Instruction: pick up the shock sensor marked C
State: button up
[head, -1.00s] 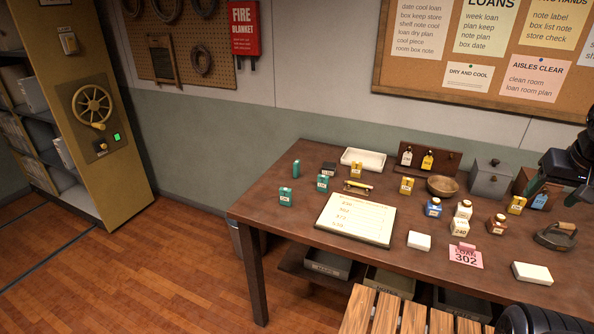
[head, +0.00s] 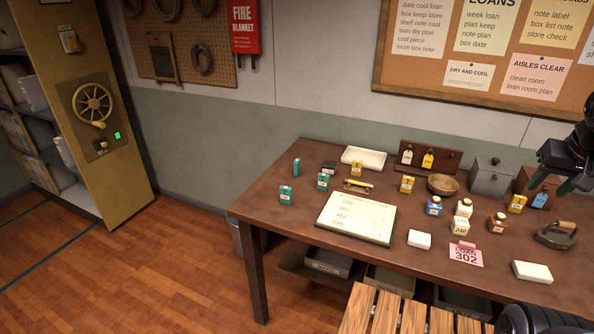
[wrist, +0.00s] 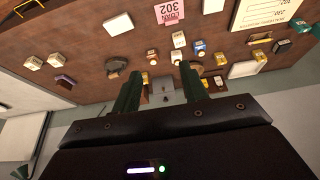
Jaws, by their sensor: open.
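Several small labelled boxes stand on the brown table (head: 290,225). Two teal ones are at the left, a nearer teal box (head: 286,195) and a farther teal box (head: 323,181). Yellow ones are the middle yellow box (head: 406,184), the back yellow box (head: 355,168) and the right yellow box (head: 517,204). Their markings are too small to read, so I cannot tell which is the shock sensor marked C. My gripper (head: 554,187) is open and empty above the table's right side. Its two dark green fingers (wrist: 160,78) show apart in the wrist view.
A pale list board (head: 356,218) lies at the front left. A wooden slatted seat (head: 385,312) stands before the table.

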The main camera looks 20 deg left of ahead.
jog(key=w+a+r, duration=0.2)
jog(key=w+a, duration=0.7)
jog(key=w, duration=0.3)
jog(key=w+a+r, duration=0.2)
jog(key=w+a, duration=0.6)
jog(key=w, duration=0.5)
jog(key=w+a+f, duration=0.2)
jog(key=w+a, duration=0.1)
jog(key=a, duration=0.3)
jog(key=w+a+f, duration=0.2)
jog(key=w+a, duration=0.2)
jog(key=a, duration=0.2)
jog(key=n, duration=0.1)
send_over(298, 167)
jog(key=s+a, duration=0.1)
jog(key=s, duration=0.1)
notch_tip(298, 167, down, 24)
jog(key=x, duration=1)
jog(key=shift+w+a+f, duration=0.1)
jog(key=shift+w+f, duration=0.05)
jog(key=shift+f, duration=0.25)
grip_shut()
